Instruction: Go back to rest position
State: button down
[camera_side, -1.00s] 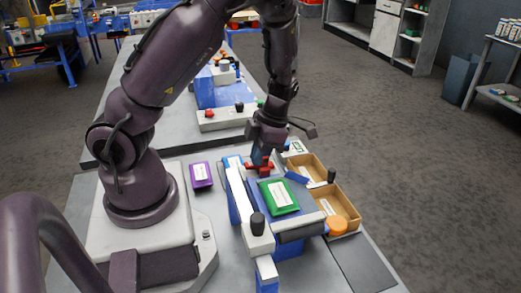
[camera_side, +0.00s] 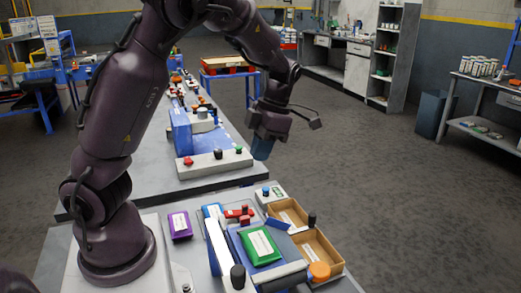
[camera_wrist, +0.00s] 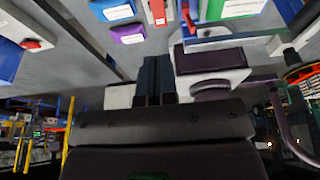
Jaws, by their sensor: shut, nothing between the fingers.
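My gripper (camera_side: 262,148) is raised in the air above the table, pointing down. Its fingers are shut with nothing between them. In the wrist view the closed fingers (camera_wrist: 155,78) show side by side, with no sack in them. A green sack (camera_side: 261,246) lies on the blue conveyor-like station. A purple sack (camera_side: 180,225) lies on the table beside my base. A blue sack (camera_side: 213,211) lies by the back end of the station, next to a red piece (camera_side: 238,213). The green sack (camera_wrist: 232,8), purple sack (camera_wrist: 128,34) and blue sack (camera_wrist: 114,9) also show in the wrist view.
A second table with a blue machine (camera_side: 195,135) stands behind. Air around my gripper looks clear.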

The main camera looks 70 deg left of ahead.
jog(key=s+d+r+m+t+h, duration=0.15)
jog(key=d+m, duration=0.25)
jog(key=m, duration=0.9)
jog(key=s+d+m+t, duration=0.1)
jog(key=s+d+m, duration=0.25)
jog(key=m, duration=0.95)
jog(key=s+d+r+m+t+y, duration=0.1)
jog(key=s+d+r+m+t, duration=0.2)
jog(key=r+m, duration=0.6)
jog(key=shift+s+d+m+t, duration=0.3)
jog(key=shift+s+m+t, duration=0.2)
jog(key=shift+s+t, duration=1.05)
